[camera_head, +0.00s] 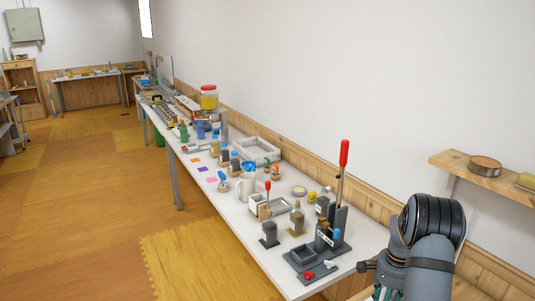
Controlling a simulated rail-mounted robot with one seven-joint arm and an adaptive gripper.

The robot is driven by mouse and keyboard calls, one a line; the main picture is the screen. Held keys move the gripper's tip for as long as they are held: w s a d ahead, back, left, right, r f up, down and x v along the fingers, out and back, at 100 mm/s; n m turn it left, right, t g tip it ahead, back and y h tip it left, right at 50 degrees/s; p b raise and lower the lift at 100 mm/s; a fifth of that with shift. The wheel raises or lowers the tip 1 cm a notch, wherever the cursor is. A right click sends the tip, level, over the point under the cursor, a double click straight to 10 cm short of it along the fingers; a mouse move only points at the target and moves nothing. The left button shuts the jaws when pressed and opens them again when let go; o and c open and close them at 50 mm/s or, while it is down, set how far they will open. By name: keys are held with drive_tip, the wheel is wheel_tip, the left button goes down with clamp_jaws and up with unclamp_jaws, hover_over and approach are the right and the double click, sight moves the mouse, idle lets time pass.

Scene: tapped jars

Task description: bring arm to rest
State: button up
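My arm (432,240) rises at the lower right of the head view, beside the near end of the long white table (285,282). The hand end of the arm (383,283) is at the bottom edge of the picture, and the fingertips cannot be made out clearly. I cannot tell whether my gripper is open or shut, or whether it holds anything.
A grey stand with a tall red-handled lever (344,153) is on the table's near end, close to my arm. Bottles, a white crate (258,149) and a tapped jar (209,98) stand farther along. A wooden shelf (470,172) is above right. The floor (90,200) at left is clear.

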wheel_tip(320, 180, down, 3)
drive_tip(key=shift+f, duration=0.15)
idle(0.4)
